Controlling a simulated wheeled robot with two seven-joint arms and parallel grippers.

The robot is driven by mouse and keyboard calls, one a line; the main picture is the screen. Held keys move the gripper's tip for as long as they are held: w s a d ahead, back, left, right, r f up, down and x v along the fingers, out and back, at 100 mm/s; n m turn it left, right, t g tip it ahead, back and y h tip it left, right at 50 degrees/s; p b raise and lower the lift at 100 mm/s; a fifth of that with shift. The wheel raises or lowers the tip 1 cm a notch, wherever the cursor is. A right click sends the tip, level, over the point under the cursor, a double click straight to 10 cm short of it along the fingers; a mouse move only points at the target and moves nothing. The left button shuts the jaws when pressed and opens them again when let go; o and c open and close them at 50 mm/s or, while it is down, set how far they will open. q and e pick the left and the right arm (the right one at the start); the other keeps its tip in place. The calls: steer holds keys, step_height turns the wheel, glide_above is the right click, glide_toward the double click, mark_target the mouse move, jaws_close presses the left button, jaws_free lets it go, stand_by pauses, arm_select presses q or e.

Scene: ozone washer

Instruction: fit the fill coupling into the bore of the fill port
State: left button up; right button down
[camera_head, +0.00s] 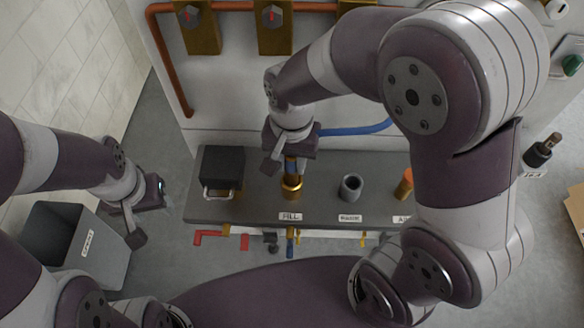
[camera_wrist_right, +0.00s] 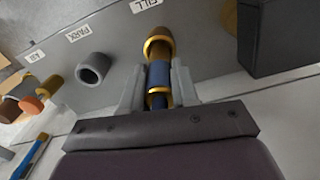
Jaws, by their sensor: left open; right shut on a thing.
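The brass fill port (camera_head: 291,190) stands on the grey bench behind the FILL label (camera_head: 290,216). My right gripper (camera_head: 288,160) is shut on the fill coupling, a blue and brass cylinder, right above the port. In the right wrist view the blue body of the coupling (camera_wrist_right: 158,73) sits between the fingers (camera_wrist_right: 157,86), and the brass port (camera_wrist_right: 158,46) is in line with its far end. The two meet or overlap in the picture; I cannot tell whether the tip is inside the bore. My left gripper (camera_head: 146,214) is open and empty at the left, away from the bench.
A grey PARK socket (camera_head: 351,187) and an orange-topped AIR fitting (camera_head: 403,187) stand right of the port. A black box with a handle (camera_head: 222,170) stands left. A blue hose (camera_head: 355,129) runs behind. Valves line the bench front. A grey bin (camera_head: 90,245) is at lower left.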

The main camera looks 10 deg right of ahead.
mark_target(292, 170)
step_height(292, 170, down, 3)
steer(key=shift+f, duration=0.1)
steer(key=shift+w+f, duration=0.1)
steer(key=c, duration=0.8)
jaws_free()
steer(key=shift+f, duration=0.1)
steer(key=shift+c, duration=0.2)
step_height(292, 170, up, 12)
steer(key=shift+p, duration=1.2)
steer(key=s+d+f+n+t, duration=0.1)
steer(key=s+d+f+n, duration=0.2)
steer(key=d+f+n, duration=0.2)
steer(key=d+f, duration=0.2)
steer(key=d, duration=0.2)
steer(key=shift+s+f, duration=0.25)
